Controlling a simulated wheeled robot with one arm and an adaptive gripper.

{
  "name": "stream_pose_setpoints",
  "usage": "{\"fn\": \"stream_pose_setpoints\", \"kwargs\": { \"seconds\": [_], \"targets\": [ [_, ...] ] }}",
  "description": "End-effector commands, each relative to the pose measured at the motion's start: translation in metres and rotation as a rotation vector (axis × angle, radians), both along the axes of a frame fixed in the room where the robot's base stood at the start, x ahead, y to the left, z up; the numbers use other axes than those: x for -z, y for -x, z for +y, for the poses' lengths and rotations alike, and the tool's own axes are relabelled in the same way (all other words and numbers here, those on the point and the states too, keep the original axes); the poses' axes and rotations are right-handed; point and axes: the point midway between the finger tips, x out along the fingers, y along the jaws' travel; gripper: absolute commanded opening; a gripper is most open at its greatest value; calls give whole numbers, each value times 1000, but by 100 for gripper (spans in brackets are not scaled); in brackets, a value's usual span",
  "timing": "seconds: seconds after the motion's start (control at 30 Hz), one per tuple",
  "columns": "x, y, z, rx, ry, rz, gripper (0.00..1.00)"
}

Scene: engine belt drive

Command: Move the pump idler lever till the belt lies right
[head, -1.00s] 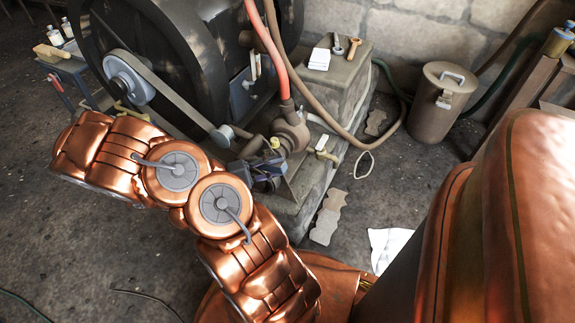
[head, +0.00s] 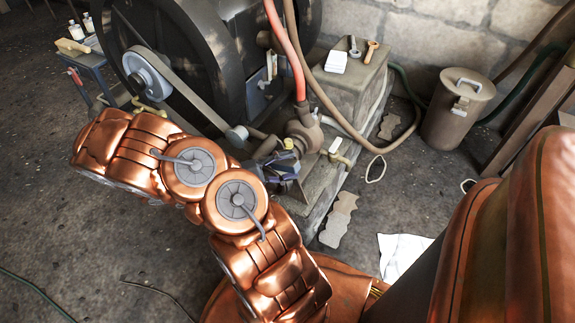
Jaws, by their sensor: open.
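The flat grey belt (head: 192,104) runs slantwise from a large pale pulley (head: 147,76) on the engine down to a small pulley (head: 237,137) by the pump (head: 303,135). How the belt sits on the small pulley is too small to tell. My gripper (head: 280,166), dark and bluish, is open beside the small pulley, in front of the pump. A yellow knob (head: 288,143) shows right at the gripper; I cannot tell whether it touches the fingers or belongs to the idler lever. A pale-handled lever (head: 340,153) stands to the right of the pump. My copper arm hides the floor below the belt.
The black engine flywheel (head: 200,40) stands behind the belt. Red hose (head: 284,45) and brown hose (head: 330,118) rise by the pump. A concrete block (head: 350,85) carries small tools. A lidded can (head: 457,110) stands right. A white cloth (head: 402,255) lies on the floor.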

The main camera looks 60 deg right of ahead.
Motion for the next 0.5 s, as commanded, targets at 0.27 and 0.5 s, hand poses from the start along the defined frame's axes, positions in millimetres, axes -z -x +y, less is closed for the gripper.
{"fn": "stream_pose_setpoints", "kwargs": {
  "seconds": [0.27,0.5],
  "targets": [
    [3,-18,16,-4,-2,-3,58],
    [7,-53,47,-4,-2,-2,58]
  ]
}}
